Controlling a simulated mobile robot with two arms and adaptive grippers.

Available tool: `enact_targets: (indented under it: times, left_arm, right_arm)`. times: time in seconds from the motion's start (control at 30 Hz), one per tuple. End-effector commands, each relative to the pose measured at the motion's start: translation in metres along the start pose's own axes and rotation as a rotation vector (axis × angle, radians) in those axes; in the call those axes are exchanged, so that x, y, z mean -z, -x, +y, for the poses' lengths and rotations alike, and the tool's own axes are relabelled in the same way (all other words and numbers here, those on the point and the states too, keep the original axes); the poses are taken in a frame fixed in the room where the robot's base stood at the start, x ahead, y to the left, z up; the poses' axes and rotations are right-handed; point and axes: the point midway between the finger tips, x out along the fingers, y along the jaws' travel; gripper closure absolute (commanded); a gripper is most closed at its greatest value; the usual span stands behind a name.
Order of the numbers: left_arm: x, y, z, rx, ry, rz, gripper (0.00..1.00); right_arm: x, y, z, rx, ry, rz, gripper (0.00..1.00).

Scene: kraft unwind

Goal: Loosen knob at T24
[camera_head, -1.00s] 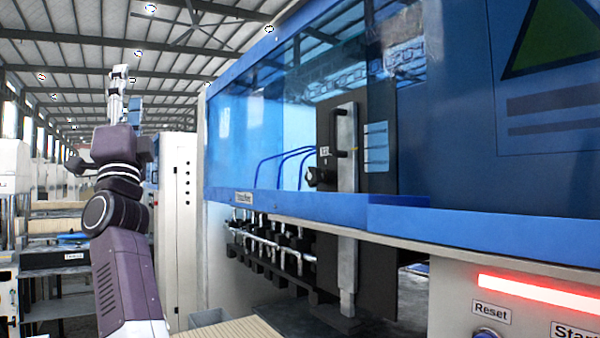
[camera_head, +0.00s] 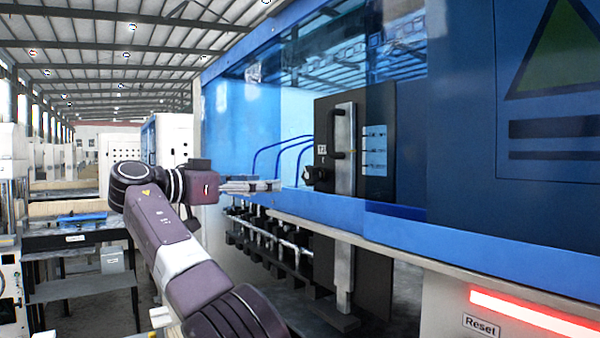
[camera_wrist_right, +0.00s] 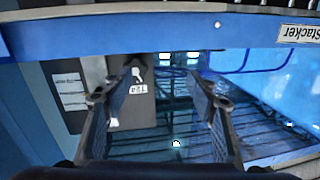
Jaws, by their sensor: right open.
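In the head view a dark panel (camera_head: 326,112) with a small T24 label (camera_head: 322,150) stands behind the blue-tinted guard. A black knob (camera_head: 316,177) sits low on it, left of a silver upright bar. My right gripper (camera_head: 276,186) is left of the knob, pointing at it across a gap, with its jaws apart. In the right wrist view the right gripper (camera_wrist_right: 163,84) is open and empty. My left gripper is not in view.
A blue rail (camera_head: 340,212) runs under the guard opening, close to my right gripper. Blue hoses (camera_head: 268,155) curve behind the knob. A red light strip (camera_head: 530,308) and Reset label are at lower right.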

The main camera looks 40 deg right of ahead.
Motion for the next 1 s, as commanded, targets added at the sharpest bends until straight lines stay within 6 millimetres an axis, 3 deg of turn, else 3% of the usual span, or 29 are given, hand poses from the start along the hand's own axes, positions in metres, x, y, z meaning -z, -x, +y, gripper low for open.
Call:
enact_targets:
  times: [0.1, 0.2, 0.63, 1.0]
  left_arm:
    - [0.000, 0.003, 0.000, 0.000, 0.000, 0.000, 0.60]
    - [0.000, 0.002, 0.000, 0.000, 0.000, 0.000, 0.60]
    - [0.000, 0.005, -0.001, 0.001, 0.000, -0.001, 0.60]
    - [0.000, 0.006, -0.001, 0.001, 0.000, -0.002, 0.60]
  right_arm:
    - [0.010, -0.004, 0.027, -0.112, -0.024, 0.036, 0.47]
    - [0.012, -0.009, 0.035, -0.144, -0.032, 0.044, 0.47]
    - [0.015, -0.070, 0.043, -0.141, -0.030, 0.043, 0.47]
    - [0.015, -0.081, 0.044, -0.138, -0.030, 0.042, 0.47]
